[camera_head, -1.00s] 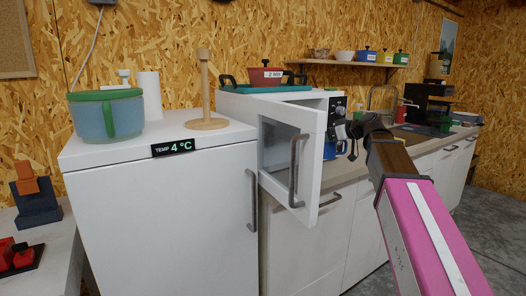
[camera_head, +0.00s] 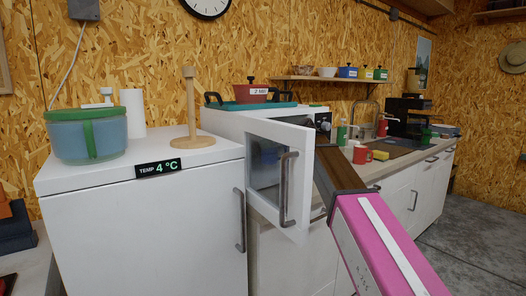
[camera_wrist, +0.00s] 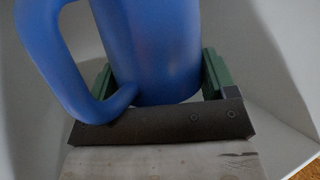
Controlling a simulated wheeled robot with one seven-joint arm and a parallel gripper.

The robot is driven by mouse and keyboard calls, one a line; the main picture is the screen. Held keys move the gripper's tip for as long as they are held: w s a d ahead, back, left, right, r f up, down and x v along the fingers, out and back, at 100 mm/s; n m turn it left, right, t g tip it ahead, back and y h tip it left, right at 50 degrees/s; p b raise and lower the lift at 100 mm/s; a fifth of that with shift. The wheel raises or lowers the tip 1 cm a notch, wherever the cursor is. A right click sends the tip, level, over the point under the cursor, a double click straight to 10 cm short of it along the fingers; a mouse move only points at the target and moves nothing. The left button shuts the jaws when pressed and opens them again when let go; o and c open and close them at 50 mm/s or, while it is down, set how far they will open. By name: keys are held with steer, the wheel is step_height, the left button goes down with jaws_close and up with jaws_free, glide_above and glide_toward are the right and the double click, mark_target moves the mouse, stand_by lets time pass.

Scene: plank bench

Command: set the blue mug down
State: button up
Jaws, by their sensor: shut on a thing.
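The blue mug (camera_wrist: 160,50) fills the top of the wrist view, with its handle at the left. My gripper (camera_wrist: 157,78) is shut on it, one green finger on each side of the body. Pale walls surround the mug there. In the head view the white microwave (camera_head: 222,122) has its door (camera_head: 311,150) swung open towards me. A dim blue shape, likely the mug, shows through the door's glass. My gripper is hidden behind the door in that view. Whether the mug's base touches a surface cannot be told.
A red pot (camera_head: 252,94) sits on a teal tray on the microwave. A fridge (camera_head: 150,220) stands at the left, bearing a green-lidded bowl (camera_head: 88,135) and a wooden holder (camera_head: 190,115). On the counter are a red mug (camera_head: 361,154) and a yellow sponge (camera_head: 380,155).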

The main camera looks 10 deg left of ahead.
steer(key=a, duration=0.1)
steer(key=w+a, duration=0.1)
steer(key=a, duration=0.1)
steer(key=shift+f, duration=1.75)
steer(key=o, duration=1.2)
steer(key=shift+f, duration=0.1)
steer(key=shift+c, duration=0.2)
steer(key=v, duration=1.2)
